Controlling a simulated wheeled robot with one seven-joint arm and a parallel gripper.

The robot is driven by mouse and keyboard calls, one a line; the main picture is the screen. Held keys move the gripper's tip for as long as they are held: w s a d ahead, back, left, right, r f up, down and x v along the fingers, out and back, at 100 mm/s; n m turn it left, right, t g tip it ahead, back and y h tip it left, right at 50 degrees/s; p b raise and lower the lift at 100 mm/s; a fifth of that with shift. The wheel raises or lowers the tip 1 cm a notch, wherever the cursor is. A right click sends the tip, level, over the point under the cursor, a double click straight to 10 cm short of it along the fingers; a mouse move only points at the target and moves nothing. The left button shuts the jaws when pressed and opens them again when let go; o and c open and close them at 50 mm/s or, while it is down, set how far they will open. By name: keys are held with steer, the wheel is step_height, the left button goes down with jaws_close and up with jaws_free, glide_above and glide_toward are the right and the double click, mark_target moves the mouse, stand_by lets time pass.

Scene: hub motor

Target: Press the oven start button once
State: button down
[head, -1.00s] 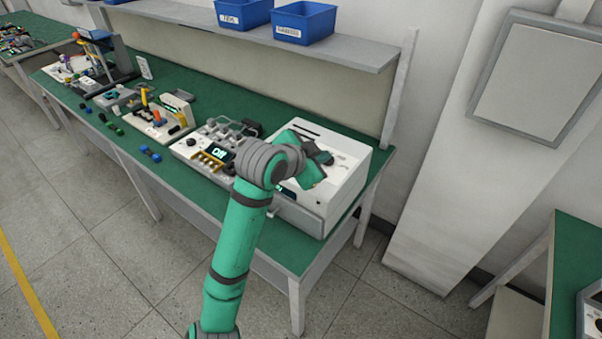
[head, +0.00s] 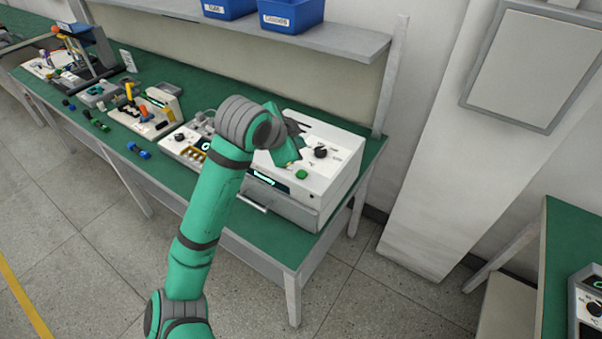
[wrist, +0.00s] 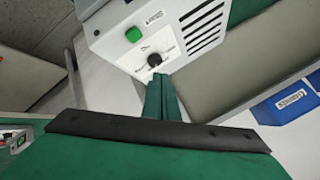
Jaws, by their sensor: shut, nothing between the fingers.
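The oven is a white box (head: 338,183) at the right end of the green bench. On its top are a green button (head: 301,174), a black knob (head: 320,152) and a dark slot. A lit display with green text (head: 264,181) is on its front edge. In the wrist view the green button (wrist: 133,34) and the black knob (wrist: 154,60) show clear and uncovered. My gripper (wrist: 163,82) is shut and empty, its green fingers pointing toward the knob side of the panel. In the head view my wrist is over the oven's left part and hides some of its top.
A control unit (head: 182,138) and several small tools lie left of the oven on the bench (head: 85,128). A shelf with blue bins (head: 291,15) runs above the back. A second green table (head: 575,235) stands at the right.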

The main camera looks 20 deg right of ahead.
glide_above(299, 177)
step_height(299, 177, down, 6)
steer(key=shift+f, duration=0.85)
steer(key=shift+f, duration=0.15)
stand_by(1.6)
steer(key=shift+f, duration=0.25)
steer(key=shift+f, duration=0.4)
stand_by(0.6)
steer(key=shift+r, duration=0.15)
stand_by(0.3)
steer(key=shift+r, duration=0.7)
